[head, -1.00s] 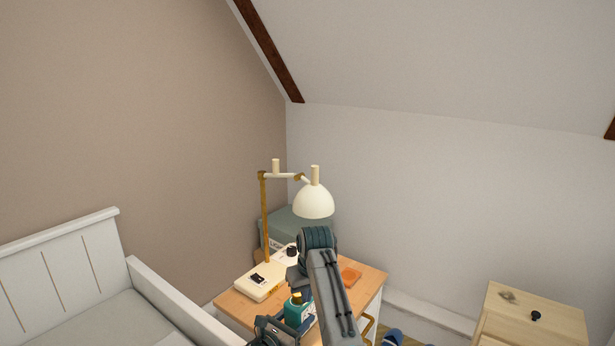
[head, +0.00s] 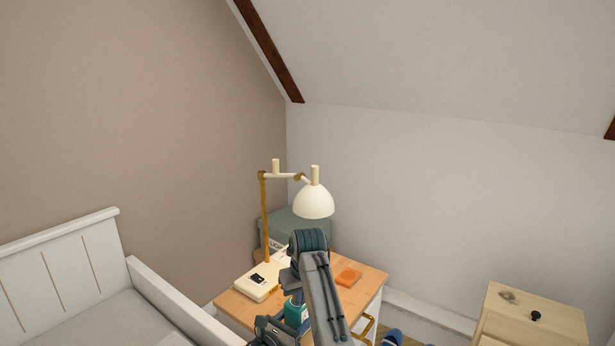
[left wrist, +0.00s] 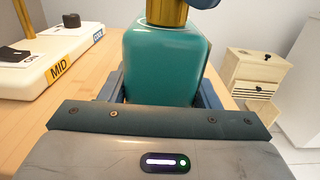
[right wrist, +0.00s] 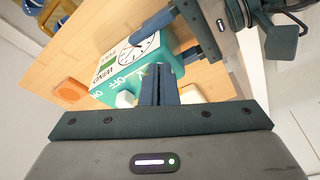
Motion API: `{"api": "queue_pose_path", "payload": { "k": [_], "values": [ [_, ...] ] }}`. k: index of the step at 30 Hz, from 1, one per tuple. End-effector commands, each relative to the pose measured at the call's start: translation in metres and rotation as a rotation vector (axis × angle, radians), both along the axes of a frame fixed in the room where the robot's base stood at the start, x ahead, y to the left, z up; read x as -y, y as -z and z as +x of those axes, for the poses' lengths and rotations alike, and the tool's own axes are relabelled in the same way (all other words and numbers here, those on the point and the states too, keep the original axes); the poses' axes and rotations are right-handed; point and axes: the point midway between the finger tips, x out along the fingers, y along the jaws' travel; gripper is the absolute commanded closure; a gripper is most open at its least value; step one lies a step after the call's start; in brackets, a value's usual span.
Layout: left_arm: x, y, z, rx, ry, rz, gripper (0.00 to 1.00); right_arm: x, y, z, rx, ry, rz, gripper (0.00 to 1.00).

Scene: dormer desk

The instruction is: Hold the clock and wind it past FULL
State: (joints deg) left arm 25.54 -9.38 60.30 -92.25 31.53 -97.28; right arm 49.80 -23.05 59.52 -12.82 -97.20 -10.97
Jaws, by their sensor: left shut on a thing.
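The clock is a teal block with a gold part on top, seen in the left wrist view (left wrist: 165,65). In the right wrist view the clock (right wrist: 118,80) shows a white dial, the words WIND and OFF, and a white knob (right wrist: 125,98). My left gripper (left wrist: 163,92) is shut on the clock's sides; the clock stands on or just over the desk. My right gripper (right wrist: 160,72) has its fingers close together at the clock's lettered side. Their tips hide whatever lies between them. In the head view my right arm partly covers the clock (head: 296,311).
A lamp (head: 313,202) stands on the wooden desk (head: 236,302), its cream base (head: 258,285) marked MID and COOL in the left wrist view. An orange block (head: 348,276) lies at the desk's right. A teal box (head: 290,224) is behind. A bed (head: 130,318) is at left.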

Motion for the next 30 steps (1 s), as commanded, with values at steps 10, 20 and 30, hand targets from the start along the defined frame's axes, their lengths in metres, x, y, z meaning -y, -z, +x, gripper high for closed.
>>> {"api": "queue_pose_path", "payload": {
  "k": [10,20,30],
  "values": [
    [0.0007,-0.0003,-0.0002,0.001,0.002,0.0,0.79,-0.0055,-0.001,0.0002,0.003,-0.001,0.002,1.0],
    [0.0011,-0.0003,-0.0005,0.001,0.003,0.0,0.36,-0.0057,-0.0014,0.0005,0.004,-0.001,0.003,1.0],
    [0.0002,-0.0001,-0.0002,0.001,0.001,0.001,0.18,-0.005,-0.0007,0.0001,0.003,-0.001,0.001,1.0]
  ]
}}
